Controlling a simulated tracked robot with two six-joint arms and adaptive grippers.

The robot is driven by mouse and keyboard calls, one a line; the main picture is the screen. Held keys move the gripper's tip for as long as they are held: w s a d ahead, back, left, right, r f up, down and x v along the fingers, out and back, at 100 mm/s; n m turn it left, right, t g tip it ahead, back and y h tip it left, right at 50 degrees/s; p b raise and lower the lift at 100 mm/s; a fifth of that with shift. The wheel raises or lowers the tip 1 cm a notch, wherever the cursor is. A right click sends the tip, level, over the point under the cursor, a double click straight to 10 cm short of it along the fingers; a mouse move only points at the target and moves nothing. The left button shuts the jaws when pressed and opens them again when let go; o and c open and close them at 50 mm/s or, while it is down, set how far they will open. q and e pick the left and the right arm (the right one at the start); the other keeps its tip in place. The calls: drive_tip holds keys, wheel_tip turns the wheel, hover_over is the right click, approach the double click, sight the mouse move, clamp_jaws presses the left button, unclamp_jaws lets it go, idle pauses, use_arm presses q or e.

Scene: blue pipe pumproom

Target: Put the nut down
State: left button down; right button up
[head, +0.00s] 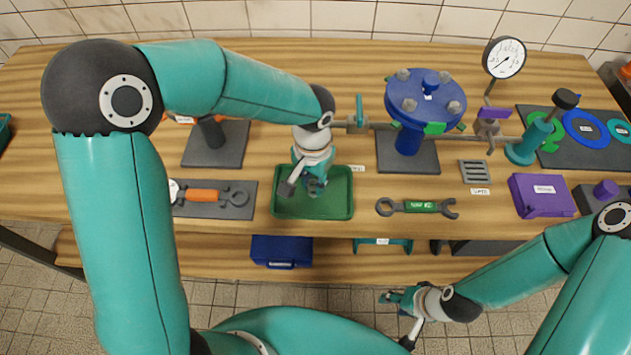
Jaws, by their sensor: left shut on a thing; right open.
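My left gripper (303,188) is over the green tray (341,202) near the table's front edge, pointing down. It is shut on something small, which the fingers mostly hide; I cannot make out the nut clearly. I cannot tell whether the fingers touch the tray floor. My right gripper (397,318) is open and empty, low in front of the table.
An orange-handled wrench (203,195) lies on a dark mat left of the tray. A green-labelled wrench (417,207) lies to its right. Behind stand a blue flanged vessel (408,135), a pipe and a gauge (504,57). A purple box (541,196) sits at the right.

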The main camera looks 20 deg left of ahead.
use_arm(q)
drive_tip(key=shift+s+f+b, duration=0.25)
drive_tip(key=shift+f, duration=0.2)
drive_tip(key=shift+s+f+b, duration=0.2)
drive_tip(key=shift+f+b, duration=0.05)
drive_tip(key=shift+f, duration=0.2)
drive_tip(key=c, duration=1.2)
unclamp_jaws()
drive_tip(key=shift+o, duration=1.1)
drive_tip(key=shift+w+f, duration=0.15)
drive_tip(key=shift+w, duration=0.3)
drive_tip(key=shift+s+r, duration=0.1)
drive_tip(key=shift+r, duration=0.1)
